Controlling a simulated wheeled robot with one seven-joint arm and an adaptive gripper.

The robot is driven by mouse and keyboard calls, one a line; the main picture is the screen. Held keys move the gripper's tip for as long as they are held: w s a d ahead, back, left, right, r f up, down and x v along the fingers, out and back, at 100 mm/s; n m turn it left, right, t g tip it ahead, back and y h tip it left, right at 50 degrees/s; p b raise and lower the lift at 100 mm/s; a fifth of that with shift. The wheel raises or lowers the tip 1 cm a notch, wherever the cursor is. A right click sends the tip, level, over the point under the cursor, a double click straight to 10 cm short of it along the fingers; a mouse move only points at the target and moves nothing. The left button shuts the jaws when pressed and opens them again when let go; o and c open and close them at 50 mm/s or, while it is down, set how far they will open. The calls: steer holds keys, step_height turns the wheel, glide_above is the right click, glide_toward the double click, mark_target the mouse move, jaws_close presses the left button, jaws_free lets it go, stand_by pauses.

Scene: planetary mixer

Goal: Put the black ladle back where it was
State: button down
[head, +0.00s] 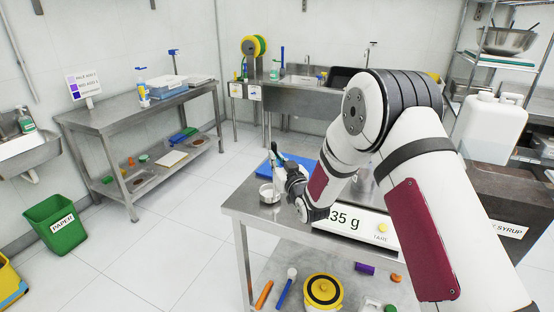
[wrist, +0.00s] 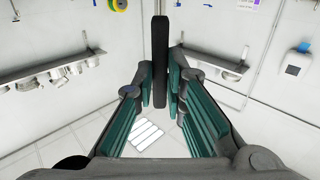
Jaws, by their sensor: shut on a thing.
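The black ladle shows in the wrist view as a long dark bar (wrist: 160,60) standing upright between the two finger pads of my gripper (wrist: 168,88). The pads are closed on it, and the ladle's bowl end is out of that view. In the head view my gripper (head: 288,176) is above the near-left corner of the steel table (head: 236,207), beside a small pale bowl (head: 268,193). A small dark piece at the fingers there may be the ladle, but it is too small to be sure.
A blue board (head: 297,160) lies behind my gripper. A scale reading "35 g" (head: 345,220) sits to the right, partly behind my arm. A white canister (head: 490,128) stands right.

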steer(key=c, duration=1.6)
jaws_free()
steer(key=shift+f, duration=0.15)
steer(key=shift+c, duration=0.2)
